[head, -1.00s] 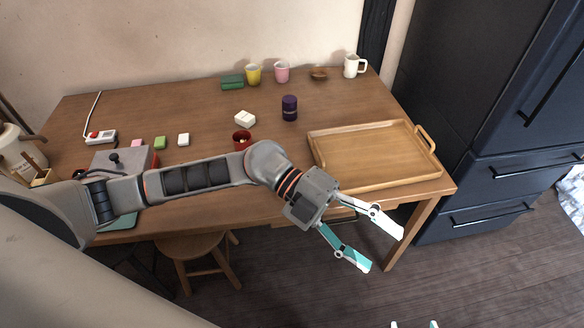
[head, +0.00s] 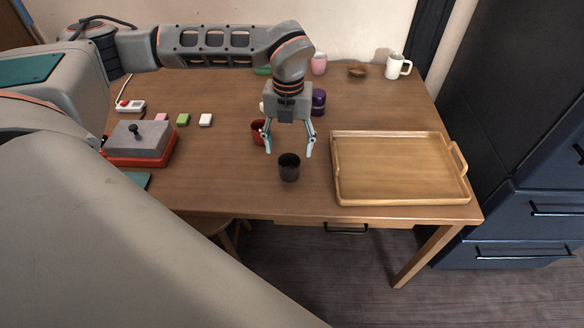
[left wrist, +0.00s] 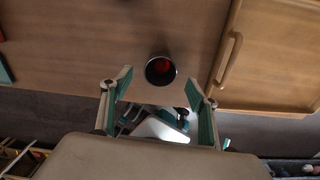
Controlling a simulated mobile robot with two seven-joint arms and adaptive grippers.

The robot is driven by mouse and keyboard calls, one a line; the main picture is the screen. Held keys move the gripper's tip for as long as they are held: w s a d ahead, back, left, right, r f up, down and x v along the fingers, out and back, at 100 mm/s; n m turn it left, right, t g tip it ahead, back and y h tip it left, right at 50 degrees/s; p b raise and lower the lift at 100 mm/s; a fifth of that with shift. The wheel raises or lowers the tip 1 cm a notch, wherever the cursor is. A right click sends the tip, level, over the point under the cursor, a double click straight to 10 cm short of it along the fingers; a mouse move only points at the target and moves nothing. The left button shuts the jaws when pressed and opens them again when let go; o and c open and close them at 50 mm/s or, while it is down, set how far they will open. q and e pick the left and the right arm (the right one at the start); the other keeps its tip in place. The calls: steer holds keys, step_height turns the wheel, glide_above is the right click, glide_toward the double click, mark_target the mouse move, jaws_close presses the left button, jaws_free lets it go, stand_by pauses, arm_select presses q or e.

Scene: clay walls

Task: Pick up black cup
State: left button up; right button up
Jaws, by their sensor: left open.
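The black cup (head: 289,167) stands upright on the wooden table, near its front edge and left of the tray. In the left wrist view the black cup (left wrist: 160,71) shows from above, with something reddish visible in its opening. My left gripper (head: 289,152) is open and empty, fingers pointing down, close to the cup and apparently above it. In the left wrist view the left gripper's fingers (left wrist: 158,90) are spread to either side, with the cup between and beyond their tips. My right gripper is not in view.
A wooden tray (head: 400,198) lies right of the cup. A red cup (head: 257,133) and a purple canister (head: 318,102) stand close behind the gripper. A grey-and-red box (head: 138,145) is at the left. A white mug (head: 398,66) stands at the back.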

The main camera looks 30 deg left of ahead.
mark_target(289, 162)
arm_select(q)
step_height(289, 162, down, 6)
steer(key=shift+s+d+r+b, duration=0.1)
steer(key=shift+s+r+b, duration=0.05)
steer(key=shift+r+b, duration=0.15)
steer(key=shift+f, duration=0.35)
steer(key=c, duration=1.3)
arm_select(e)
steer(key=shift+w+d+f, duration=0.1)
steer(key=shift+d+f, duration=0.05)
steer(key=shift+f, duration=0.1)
